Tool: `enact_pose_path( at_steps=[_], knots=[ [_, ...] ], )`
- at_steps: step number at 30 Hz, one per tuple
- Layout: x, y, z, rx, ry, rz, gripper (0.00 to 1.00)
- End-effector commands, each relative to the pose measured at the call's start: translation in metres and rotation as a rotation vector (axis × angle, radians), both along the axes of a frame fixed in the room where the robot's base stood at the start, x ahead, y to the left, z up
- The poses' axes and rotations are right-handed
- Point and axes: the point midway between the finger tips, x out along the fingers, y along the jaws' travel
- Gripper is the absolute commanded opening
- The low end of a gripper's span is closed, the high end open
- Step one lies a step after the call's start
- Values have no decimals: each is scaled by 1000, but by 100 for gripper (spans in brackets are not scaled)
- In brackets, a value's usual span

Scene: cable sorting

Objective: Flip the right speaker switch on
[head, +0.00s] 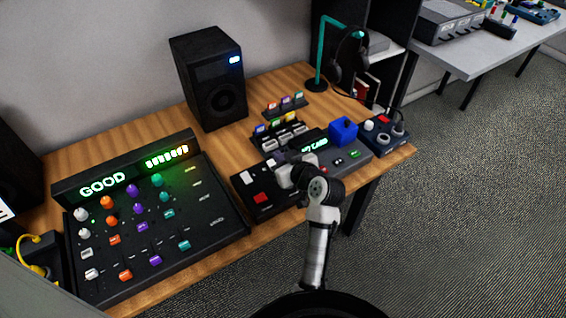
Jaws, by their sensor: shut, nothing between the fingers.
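The right speaker (208,85) is a black box standing at the back of the wooden desk, with a small blue-white light lit at its upper right front. I cannot make out a switch on it. A black switch panel (236,190) with white and red controls lies at the desk's front, right of the mixer. My gripper (281,174) is shut and empty over the right part of this panel, well in front of the speaker. Its fingertips are small and partly hidden by my arm, so I cannot tell whether they touch anything.
A large mixer (205,218) with a lit "GOOD" display fills the desk's left. Small cartridge racks (285,107), a console with a blue block (343,130), a knob box (384,133) and a teal headphone stand (320,60) crowd the right. Bare wood shows around the speaker.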

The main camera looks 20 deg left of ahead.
Motion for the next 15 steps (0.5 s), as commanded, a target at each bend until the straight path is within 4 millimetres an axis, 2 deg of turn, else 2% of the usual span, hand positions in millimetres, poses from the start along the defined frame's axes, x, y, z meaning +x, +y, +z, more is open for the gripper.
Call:
enact_pose_path(
  at_steps=[2, 7, 15],
  knots=[
    [-12, -18, -4, 0, 0, -5, 0],
    [-37, -48, 2, 0, 0, -4, 0],
    [-58, -75, 9, 0, 0, -1, 0]
  ],
)
